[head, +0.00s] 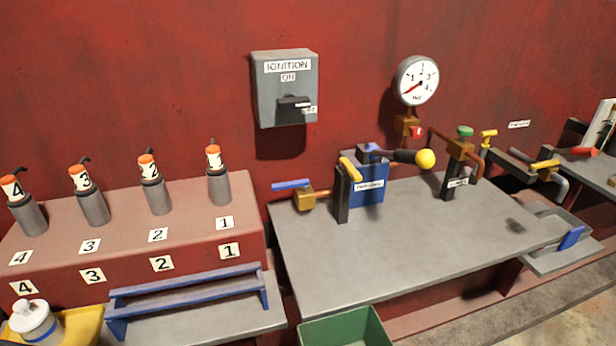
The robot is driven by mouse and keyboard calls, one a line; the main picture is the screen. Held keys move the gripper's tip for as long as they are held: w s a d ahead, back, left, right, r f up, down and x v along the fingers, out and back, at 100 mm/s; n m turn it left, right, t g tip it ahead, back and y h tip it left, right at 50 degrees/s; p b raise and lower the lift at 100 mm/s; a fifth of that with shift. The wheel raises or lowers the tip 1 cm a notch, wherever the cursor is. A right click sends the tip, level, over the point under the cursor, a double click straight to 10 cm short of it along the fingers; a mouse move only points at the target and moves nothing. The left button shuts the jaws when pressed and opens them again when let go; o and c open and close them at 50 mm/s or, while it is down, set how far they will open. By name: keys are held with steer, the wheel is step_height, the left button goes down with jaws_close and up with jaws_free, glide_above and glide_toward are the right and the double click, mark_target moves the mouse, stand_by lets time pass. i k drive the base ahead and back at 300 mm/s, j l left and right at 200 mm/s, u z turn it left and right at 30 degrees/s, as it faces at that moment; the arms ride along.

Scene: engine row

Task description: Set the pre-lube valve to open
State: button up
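A brass valve (304,200) with a blue lever (291,184) sits at the left end of the grey bench. The lever lies roughly level and points left. To its right a yellow handle (350,169) tops a dark post (342,200). Beside the post stands a blue pump box (367,194) with a small white label (369,184) that seems to read pre-lube, though it is too small to be sure. A dark pump lever ending in a yellow ball (425,159) reaches right from the box. Which handle is the pre-lube valve is not certain. My gripper is not in view.
A round gauge (417,80) and ignition box (285,89) hang on the red wall. A green-knobbed valve (464,148) stands on the bench (400,245), whose front is clear. Numbered plugs (220,186) stand left. A green bin (345,328) sits below.

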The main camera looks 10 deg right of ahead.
mark_target(303, 184)
steer(key=l+u, duration=0.45)
steer(key=k+l+u, duration=0.15)
steer(key=u, duration=0.3)
steer(key=k+l+u, duration=0.15)
steer(key=l+u, duration=0.15)
steer(key=u, duration=0.15)
